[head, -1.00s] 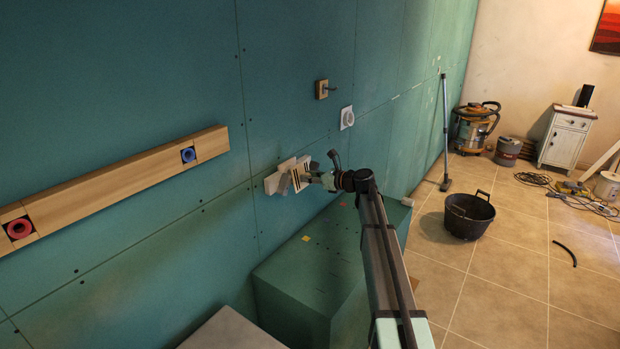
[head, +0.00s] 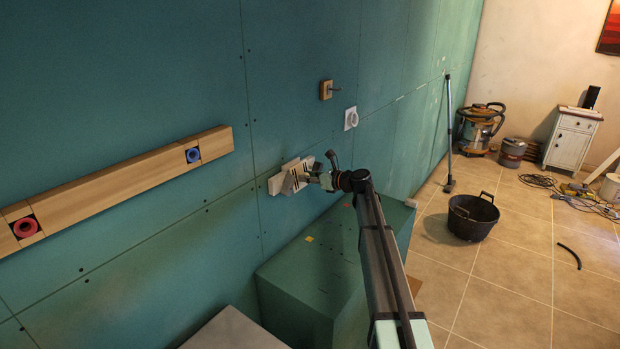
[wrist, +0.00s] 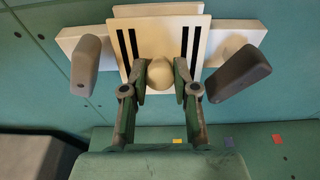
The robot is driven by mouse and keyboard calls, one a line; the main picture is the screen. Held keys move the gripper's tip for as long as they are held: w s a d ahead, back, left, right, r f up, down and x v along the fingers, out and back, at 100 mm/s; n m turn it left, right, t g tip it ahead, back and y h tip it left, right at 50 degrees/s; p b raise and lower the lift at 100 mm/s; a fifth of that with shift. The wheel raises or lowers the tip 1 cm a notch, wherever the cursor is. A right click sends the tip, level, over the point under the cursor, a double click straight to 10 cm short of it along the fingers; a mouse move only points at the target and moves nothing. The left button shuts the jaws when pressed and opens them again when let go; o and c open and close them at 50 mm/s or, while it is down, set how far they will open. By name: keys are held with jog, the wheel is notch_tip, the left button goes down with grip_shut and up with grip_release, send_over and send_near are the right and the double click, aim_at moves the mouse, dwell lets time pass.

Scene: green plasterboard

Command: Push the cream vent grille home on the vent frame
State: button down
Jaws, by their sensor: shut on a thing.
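The cream vent grille (wrist: 146,45) is a pale plate with dark slots and a round knob (wrist: 163,58). My gripper (wrist: 162,75) is shut on that knob, one green finger on each side. The pale vent frame (wrist: 235,34) is on the wall behind the grille, its arms showing at both sides and its top edge above. In the head view the grille (head: 296,178) stands in front of the frame (head: 275,185). The grille covers the frame's middle, and I cannot tell whether a gap remains. A grey tab stands at the left (wrist: 86,66) and another at the right (wrist: 238,75).
A green box (head: 318,270) stands below the frame against the wall. A wooden rail (head: 120,190) with red and blue rings is on the wall at left. A black bucket (head: 472,216) is on the floor.

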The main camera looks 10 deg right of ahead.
jog(key=shift+w+a+f, duration=0.1)
jog(key=shift+w+a, duration=0.3)
jog(key=shift+a, duration=0.05)
jog(key=c, duration=0.8)
grip_release()
jog(key=v, duration=1.2)
